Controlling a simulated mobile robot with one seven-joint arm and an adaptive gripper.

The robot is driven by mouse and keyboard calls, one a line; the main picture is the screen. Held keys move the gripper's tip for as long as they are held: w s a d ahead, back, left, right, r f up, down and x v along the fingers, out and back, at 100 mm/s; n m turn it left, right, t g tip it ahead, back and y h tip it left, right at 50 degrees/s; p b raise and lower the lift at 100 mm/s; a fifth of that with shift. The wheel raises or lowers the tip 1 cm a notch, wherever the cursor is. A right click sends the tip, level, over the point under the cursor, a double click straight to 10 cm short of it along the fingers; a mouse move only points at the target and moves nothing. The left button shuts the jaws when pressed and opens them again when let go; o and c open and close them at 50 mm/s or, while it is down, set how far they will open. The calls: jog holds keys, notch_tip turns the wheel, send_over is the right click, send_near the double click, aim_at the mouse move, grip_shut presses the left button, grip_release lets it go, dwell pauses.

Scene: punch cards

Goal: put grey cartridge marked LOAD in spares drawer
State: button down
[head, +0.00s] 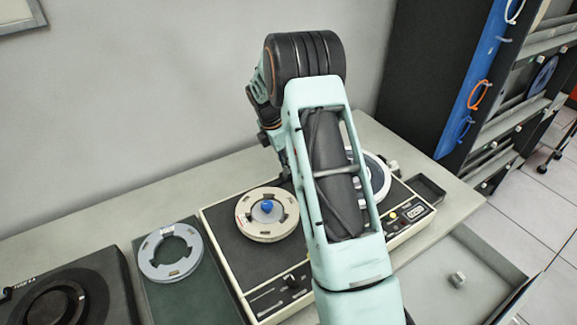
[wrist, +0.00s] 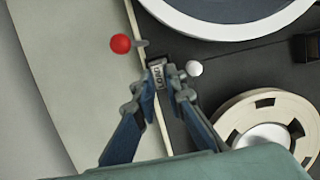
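The small grey cartridge marked LOAD (wrist: 157,72) shows in the wrist view between my fingertips, by the edge of the dark tape deck. My gripper (wrist: 158,82) is closed in on it, with a fingertip against each side. I cannot tell whether the cartridge is seated in the deck or lifted off it. In the head view my arm hides the gripper and the cartridge. An open drawer (head: 495,250), which looks like the spares drawer, is at the lower right, with a small grey block (head: 457,280) inside.
The tape deck (head: 225,250) carries a cream reel (head: 265,229) with a blue hub and a white reel (head: 378,180). A red knob (wrist: 120,43) and a white knob (wrist: 194,68) flank my fingertips. A grey ring (head: 170,269) lies left; a small dark tray (head: 428,188) is right.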

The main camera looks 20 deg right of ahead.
jog(key=shift+r, duration=0.15)
jog(key=shift+r+p, duration=2.1)
jog(key=shift+r, duration=0.8)
